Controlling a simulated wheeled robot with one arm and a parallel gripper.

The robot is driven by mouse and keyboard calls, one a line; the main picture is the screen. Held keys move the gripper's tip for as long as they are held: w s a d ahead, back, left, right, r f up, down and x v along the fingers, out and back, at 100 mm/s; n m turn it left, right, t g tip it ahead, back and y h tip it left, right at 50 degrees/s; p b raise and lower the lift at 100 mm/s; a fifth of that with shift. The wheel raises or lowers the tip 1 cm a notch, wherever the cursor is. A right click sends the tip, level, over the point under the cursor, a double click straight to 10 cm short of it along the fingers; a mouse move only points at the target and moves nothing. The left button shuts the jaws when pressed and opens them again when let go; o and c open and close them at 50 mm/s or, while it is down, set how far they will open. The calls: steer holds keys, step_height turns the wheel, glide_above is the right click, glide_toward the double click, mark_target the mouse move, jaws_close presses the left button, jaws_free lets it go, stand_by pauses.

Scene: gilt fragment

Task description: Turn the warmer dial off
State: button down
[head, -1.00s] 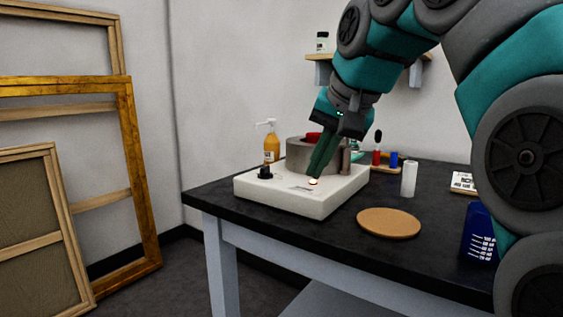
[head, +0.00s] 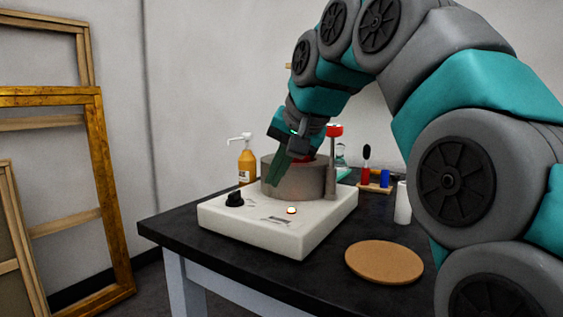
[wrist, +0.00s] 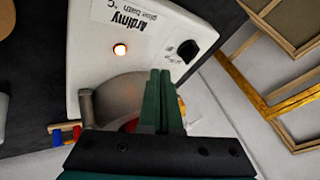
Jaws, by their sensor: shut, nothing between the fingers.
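The warmer (head: 277,228) is a white box with a grey metal pot (head: 308,181) on top, standing on the black table. Its black dial (head: 234,199) sits at the left front corner of the white top. The dial also shows in the wrist view (wrist: 188,50), with a pale mark near it. A small indicator light (head: 291,210) on the top glows. My gripper (head: 274,185) is shut and empty, fingers pointing down in front of the pot, to the right of the dial and apart from it. It also shows in the wrist view (wrist: 159,75).
A pump bottle (head: 247,164) of orange liquid stands behind the warmer. A cork mat (head: 384,262) lies at its right front. A small rack (head: 375,187) with red and blue items and a white cylinder (head: 402,203) are farther right. Picture frames (head: 112,185) lean at the left wall.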

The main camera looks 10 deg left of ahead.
mark_target(235, 197)
steer(key=x, duration=0.4)
steer(key=shift+a+f, duration=0.15)
steer(key=shift+f, duration=0.05)
steer(key=shift+w+a, duration=0.2)
steer(key=shift+a, duration=0.85)
steer(key=shift+w+a, duration=0.1)
steer(key=shift+a, duration=0.75)
